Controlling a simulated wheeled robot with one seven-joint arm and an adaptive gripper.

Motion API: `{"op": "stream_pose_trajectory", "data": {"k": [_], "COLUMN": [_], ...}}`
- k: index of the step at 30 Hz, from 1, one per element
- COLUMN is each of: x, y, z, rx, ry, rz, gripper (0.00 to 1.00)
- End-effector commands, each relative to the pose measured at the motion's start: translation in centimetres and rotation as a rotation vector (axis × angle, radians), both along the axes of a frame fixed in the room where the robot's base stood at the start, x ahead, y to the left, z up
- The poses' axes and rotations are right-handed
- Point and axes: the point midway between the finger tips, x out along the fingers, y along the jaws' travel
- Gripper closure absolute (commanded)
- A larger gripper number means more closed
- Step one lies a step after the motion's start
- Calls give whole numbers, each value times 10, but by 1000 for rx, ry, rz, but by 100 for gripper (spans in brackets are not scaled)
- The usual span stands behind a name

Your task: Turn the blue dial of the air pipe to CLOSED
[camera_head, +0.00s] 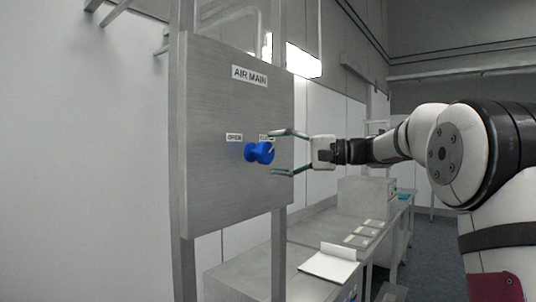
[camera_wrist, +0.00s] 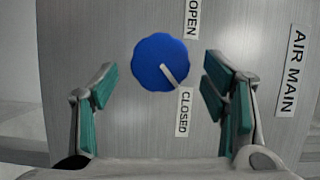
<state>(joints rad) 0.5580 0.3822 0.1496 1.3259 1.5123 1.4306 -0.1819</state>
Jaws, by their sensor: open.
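The blue dial (camera_head: 259,152) sits on a grey metal panel (camera_head: 225,90) under an AIR MAIN sign (camera_head: 250,76). In the wrist view, the dial (camera_wrist: 152,60) has a pale pointer slanting down and right, towards the CLOSED label (camera_wrist: 184,112). The OPEN label (camera_wrist: 193,18) is at its upper right there. In the head view the OPEN label (camera_head: 234,137) is readable, while a finger partly covers the other label. My gripper (camera_head: 277,153) is open in front of the dial, one finger above and one below. In the wrist view gaps show between dial and fingers.
A steel bench (camera_head: 325,222) runs behind and right of the panel, with a white pad (camera_head: 330,264) and a grey box (camera_head: 366,196) on it. The panel's upright frame posts stand close to the gripper.

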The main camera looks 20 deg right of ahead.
Motion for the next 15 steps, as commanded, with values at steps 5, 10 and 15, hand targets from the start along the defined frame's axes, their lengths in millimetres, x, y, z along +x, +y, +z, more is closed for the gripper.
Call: {"op": "stream_pose_trajectory", "data": {"k": [5, 10, 15], "x": [-20, -35, -43], "y": [-35, -58, -71], "z": [0, 1, 1], "rx": [0, 1, 1], "ry": [1, 1, 1], "rz": [-5, -3, -2], "gripper": [32, 32, 32]}}
